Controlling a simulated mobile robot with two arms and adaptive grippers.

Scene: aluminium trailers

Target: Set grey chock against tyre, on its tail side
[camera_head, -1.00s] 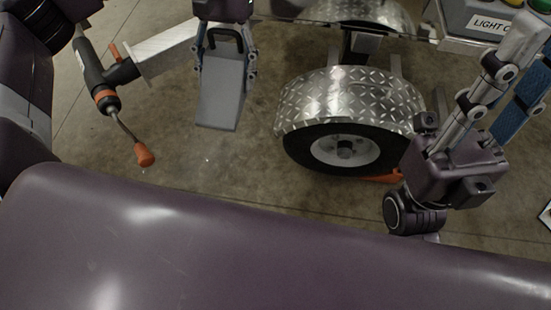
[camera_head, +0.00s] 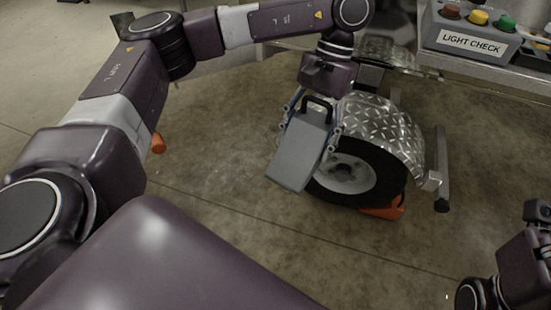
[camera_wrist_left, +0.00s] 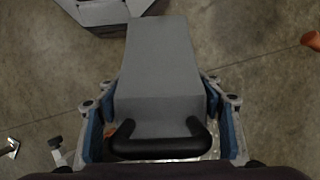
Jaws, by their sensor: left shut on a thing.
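My left gripper (camera_head: 311,122) is shut on the grey chock (camera_head: 299,157), a wedge with a black handle at its top. It holds the chock tilted, in front of the left side of the tyre (camera_head: 390,178). The chock hides part of the tyre; I cannot tell whether they touch. The left wrist view shows the chock (camera_wrist_left: 160,60) between the blue finger pads. The tyre has a white wheel and sits under a diamond-plate mudguard (camera_head: 375,122). Only part of my right gripper's body (camera_head: 522,262) shows at the right edge; its fingers are out of frame.
An orange chock (camera_head: 385,209) lies on the floor at the tyre's right side. A light-check box (camera_head: 470,36) is at the upper right. Floor left of and before the tyre is clear.

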